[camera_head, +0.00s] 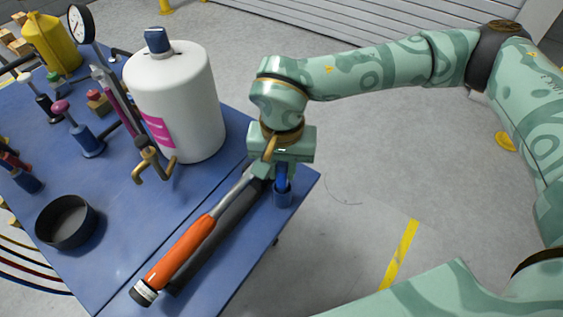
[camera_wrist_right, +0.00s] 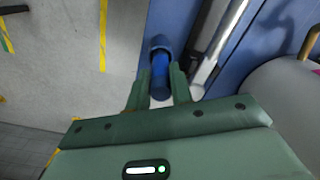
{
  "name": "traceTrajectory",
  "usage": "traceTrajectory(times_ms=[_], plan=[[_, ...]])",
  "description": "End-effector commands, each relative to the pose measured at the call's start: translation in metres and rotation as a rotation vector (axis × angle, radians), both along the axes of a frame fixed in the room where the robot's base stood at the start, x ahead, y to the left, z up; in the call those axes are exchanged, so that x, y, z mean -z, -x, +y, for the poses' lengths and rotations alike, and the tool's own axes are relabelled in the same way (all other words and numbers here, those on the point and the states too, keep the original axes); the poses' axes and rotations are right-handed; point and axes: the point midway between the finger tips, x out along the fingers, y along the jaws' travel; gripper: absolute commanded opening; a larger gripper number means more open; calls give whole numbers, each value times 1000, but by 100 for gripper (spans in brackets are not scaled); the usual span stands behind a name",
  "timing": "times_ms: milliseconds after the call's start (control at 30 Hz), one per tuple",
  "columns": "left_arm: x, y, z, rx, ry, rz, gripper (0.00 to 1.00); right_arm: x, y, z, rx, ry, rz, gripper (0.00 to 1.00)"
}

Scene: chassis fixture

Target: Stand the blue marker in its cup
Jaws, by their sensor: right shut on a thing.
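The blue marker (camera_head: 281,178) is between the fingers of my right gripper (camera_head: 282,180), which is shut on it. It also shows between the fingertips in the right wrist view (camera_wrist_right: 160,80). The blue cup (camera_head: 283,198) is at the right edge of the blue table, directly below the marker, and shows at the marker's far end in the right wrist view (camera_wrist_right: 161,43). The marker looks roughly upright, its lower end at the cup's mouth. I cannot tell how deep it sits inside. My left gripper is not in view.
On the blue table (camera_head: 115,260), an orange-handled tool (camera_head: 180,252) and a dark bar lie close left of the cup. A large white bottle (camera_head: 185,100), a brass fitting (camera_head: 153,165) and a dark round dish (camera_head: 68,222) stand farther left. Open floor lies to the right.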

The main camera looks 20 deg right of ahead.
Motion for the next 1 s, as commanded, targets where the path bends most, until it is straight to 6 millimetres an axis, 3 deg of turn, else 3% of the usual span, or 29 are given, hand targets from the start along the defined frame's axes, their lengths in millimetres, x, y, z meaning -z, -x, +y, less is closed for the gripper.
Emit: traceTrajectory(times_ms=[300,333,400,700,1000], plan=[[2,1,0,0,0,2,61,4,0,0,0,-1,0,0],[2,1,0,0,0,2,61,4,0,0,0,-1,0,30],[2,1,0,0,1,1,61,4,0,0,0,-1,0,47],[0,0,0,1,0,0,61,1,0,0,0,-1,-1,47],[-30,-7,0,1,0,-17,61,-44,0,0,0,-1,-4,47]])
